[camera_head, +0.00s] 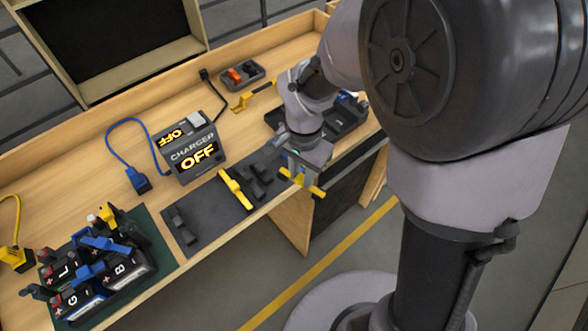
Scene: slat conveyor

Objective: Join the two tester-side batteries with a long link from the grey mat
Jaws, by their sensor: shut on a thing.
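My gripper (302,180) is shut on a yellow link (317,191), which it holds out near the front edge of the bench, right of the grey mat (207,217). Another yellow link (234,188) lies on that mat, with black links (258,175) beside it. The batteries stand close together on a green mat (162,257) at lower left. Labels G (72,300), B (120,270) and L (64,272) show. Blue pieces sit across their tops. I cannot tell which two are tester-side, and the tester is not identifiable.
The charger (190,148) reads OFF and stands behind the grey mat. A blue plug (139,182) on a cable lies left of it, and a yellow plug (15,257) lies at far left. A dark tray (345,118) and a small grey tray (242,75) stand behind my gripper.

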